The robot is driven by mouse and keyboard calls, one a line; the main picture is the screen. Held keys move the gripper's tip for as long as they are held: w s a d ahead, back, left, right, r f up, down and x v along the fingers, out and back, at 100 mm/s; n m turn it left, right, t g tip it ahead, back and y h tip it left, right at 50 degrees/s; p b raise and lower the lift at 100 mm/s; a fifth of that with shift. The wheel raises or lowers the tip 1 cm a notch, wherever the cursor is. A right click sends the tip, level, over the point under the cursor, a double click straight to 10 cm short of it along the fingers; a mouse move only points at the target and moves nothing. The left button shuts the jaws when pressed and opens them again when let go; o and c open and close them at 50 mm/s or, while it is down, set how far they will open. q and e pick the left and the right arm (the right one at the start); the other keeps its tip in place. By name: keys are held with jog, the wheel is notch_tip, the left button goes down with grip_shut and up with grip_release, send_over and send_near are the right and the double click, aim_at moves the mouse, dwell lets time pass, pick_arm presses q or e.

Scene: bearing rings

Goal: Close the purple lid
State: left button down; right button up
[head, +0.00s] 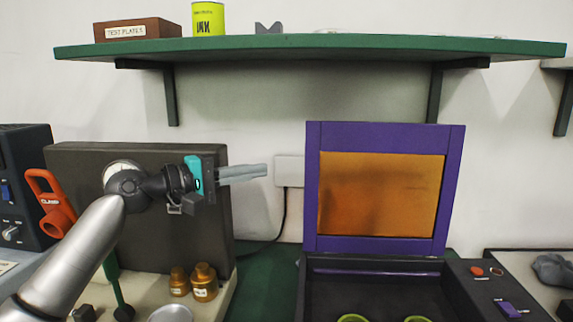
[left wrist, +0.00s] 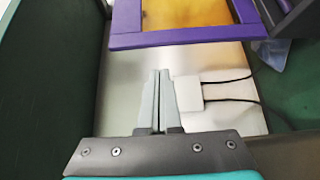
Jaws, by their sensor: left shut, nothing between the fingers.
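The purple lid (head: 313,185) stands open and upright at the back edge of a dark box (head: 380,287), with an amber window (head: 382,195) in its frame. In the left wrist view the lid's purple frame (left wrist: 190,36) crosses the top. My left gripper (head: 266,171) is shut and empty. In the head view it is left of the lid, pointing right toward it, with a gap between. In the left wrist view its fingers (left wrist: 158,75) lie together below the lid's edge. My right gripper is in neither view.
A green shelf (head: 310,46) hangs above the lid. A white wall box (head: 289,170) with a cable is behind the gripper. Two green rings (head: 352,318) show inside the dark box.

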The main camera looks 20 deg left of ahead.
pick_arm(q)
jog(key=b+x, duration=0.1)
jog(key=x, duration=0.8)
jog(key=shift+w+d, duration=0.15)
jog(key=shift+d, duration=0.15)
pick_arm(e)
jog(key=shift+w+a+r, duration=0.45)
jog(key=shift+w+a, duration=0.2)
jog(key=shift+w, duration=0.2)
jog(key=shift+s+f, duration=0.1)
